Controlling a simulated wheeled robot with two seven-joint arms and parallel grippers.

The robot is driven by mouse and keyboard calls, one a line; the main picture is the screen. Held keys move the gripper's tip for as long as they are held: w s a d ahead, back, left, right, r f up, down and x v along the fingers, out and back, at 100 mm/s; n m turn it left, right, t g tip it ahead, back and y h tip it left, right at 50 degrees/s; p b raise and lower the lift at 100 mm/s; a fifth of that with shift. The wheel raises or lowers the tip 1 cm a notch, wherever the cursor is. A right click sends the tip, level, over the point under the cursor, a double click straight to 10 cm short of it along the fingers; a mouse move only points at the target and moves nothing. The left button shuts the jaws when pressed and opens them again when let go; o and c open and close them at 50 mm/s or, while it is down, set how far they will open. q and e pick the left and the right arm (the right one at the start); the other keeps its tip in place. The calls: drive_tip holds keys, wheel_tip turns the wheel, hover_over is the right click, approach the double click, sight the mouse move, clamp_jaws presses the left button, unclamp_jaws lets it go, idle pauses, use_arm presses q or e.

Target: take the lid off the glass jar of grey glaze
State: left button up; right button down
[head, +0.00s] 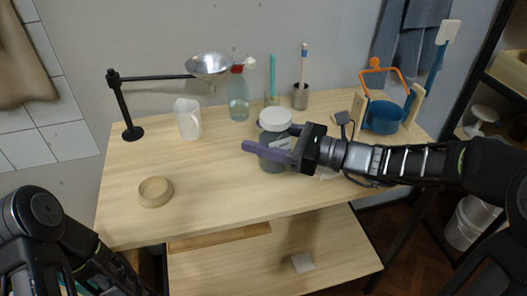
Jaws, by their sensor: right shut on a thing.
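The glass jar of grey glaze (271,163) stands upright on the wooden table, a little right of the middle. Its white lid (275,119) sits on top of it. My right gripper (268,139) comes in from the right and is shut on the jar's body below the lid. One purple finger passes in front of the jar; the other is behind it and mostly hidden. The fingers and a label cover part of the glass. Part of my left arm shows at the lower left; its gripper is not in view.
A tape ring (155,192) lies at the table's left front. A blue pot (382,117) stands right. The front middle is clear.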

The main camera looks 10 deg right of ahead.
idle(0.3)
drive_tip(key=shift+f, duration=1.8)
drive_tip(key=shift+f+b, duration=0.1)
drive_tip(key=shift+b, duration=0.2)
drive_tip(key=shift+c, duration=1.5)
unclamp_jaws()
drive_tip(key=shift+f, duration=0.1)
drive_tip(key=shift+r, duration=0.2)
drive_tip(key=v, duration=1.2)
